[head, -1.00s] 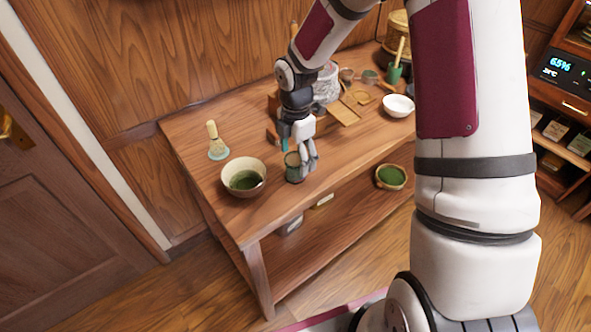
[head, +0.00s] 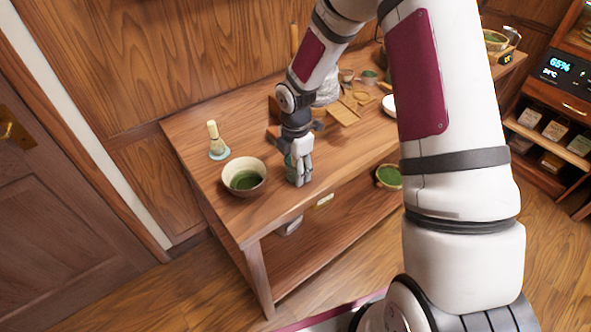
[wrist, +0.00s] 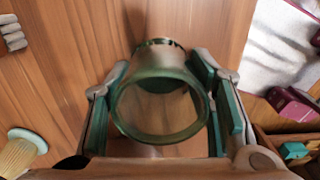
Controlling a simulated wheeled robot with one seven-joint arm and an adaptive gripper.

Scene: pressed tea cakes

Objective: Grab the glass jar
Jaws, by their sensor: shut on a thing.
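The glass jar (wrist: 160,108) is greenish and clear, and its round rim faces the camera in the wrist view. It stands on the wooden table (head: 215,130). My gripper (head: 299,178) is lowered over the jar in the head view and hides most of it. In the wrist view my gripper (wrist: 163,105) has a green-padded finger on each side of the jar, shut on it.
A bowl of green tea (head: 244,178) stands just left of my gripper. A bamboo whisk (head: 214,138) stands on a holder farther left. A wooden tray (head: 342,110) lies behind to the right. The table's front edge is close.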

